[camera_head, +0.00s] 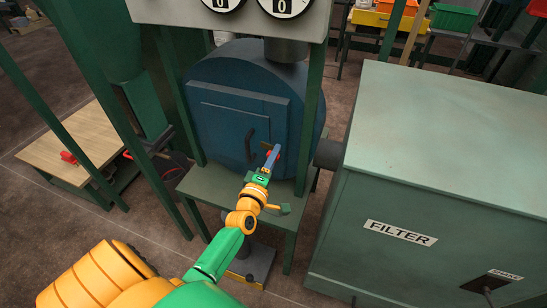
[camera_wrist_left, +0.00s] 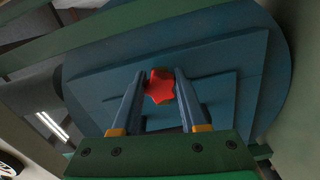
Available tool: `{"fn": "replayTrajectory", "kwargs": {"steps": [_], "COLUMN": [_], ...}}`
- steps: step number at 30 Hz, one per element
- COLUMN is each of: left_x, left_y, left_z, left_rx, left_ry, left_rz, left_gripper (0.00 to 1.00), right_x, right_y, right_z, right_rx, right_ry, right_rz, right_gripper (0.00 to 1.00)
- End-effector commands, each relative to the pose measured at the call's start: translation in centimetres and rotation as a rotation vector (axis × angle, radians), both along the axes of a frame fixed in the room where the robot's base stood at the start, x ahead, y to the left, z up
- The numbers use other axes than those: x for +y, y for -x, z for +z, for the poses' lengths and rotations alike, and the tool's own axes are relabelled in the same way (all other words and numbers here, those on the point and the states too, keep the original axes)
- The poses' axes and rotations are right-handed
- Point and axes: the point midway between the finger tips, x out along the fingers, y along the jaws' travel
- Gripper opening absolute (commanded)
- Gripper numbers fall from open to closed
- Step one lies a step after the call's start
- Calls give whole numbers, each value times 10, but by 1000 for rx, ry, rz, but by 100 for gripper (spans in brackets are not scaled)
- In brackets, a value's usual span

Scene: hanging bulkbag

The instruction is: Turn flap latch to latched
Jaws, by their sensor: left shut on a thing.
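A blue round-bodied vessel (camera_head: 221,78) carries a rectangular flap (camera_head: 228,118) on its front. A dark handle (camera_head: 250,146) stands on the flap. A red star-shaped knob (camera_wrist_left: 160,87) sits at the flap's right side in the head view; only a little of it shows there (camera_head: 270,153). I take it to be the flap latch. My left gripper (camera_head: 273,156) reaches the knob from the front. In the left wrist view its two fingers (camera_wrist_left: 159,78) are on either side of the knob, shut on it. Whether the latch is latched cannot be told. My right gripper is out of view.
Green posts (camera_head: 311,110) and a green stand (camera_head: 235,195) frame the vessel. A large green filter cabinet (camera_head: 430,160) stands close on the right. Gauges (camera_head: 285,5) hang above. A wooden-topped table (camera_head: 75,140) is at the left.

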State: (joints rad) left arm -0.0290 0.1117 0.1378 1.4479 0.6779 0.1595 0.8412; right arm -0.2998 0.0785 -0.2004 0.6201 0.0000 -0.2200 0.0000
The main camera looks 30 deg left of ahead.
Motion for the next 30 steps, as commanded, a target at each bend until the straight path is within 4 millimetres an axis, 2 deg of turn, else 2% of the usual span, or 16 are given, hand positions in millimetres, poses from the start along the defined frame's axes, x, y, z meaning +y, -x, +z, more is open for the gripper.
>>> {"fn": "replayTrajectory", "kwargs": {"steps": [12, 28, 29, 30], "left_x": [0, 0, 0, 0], "left_y": [0, 0, 0, 0], "left_z": [1, 1, 1, 1], "left_rx": [-40, -47, -47, -47], "left_ry": [161, 185, 185, 185], "left_rz": [0, 0, 0, 0], "left_gripper": [0, 0, 46, 56], "right_x": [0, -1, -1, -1], "right_y": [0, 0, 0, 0], "right_z": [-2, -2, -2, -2], "right_rx": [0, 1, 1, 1], "right_ry": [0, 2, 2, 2], "right_rz": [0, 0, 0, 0], "right_gripper": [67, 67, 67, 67]}}
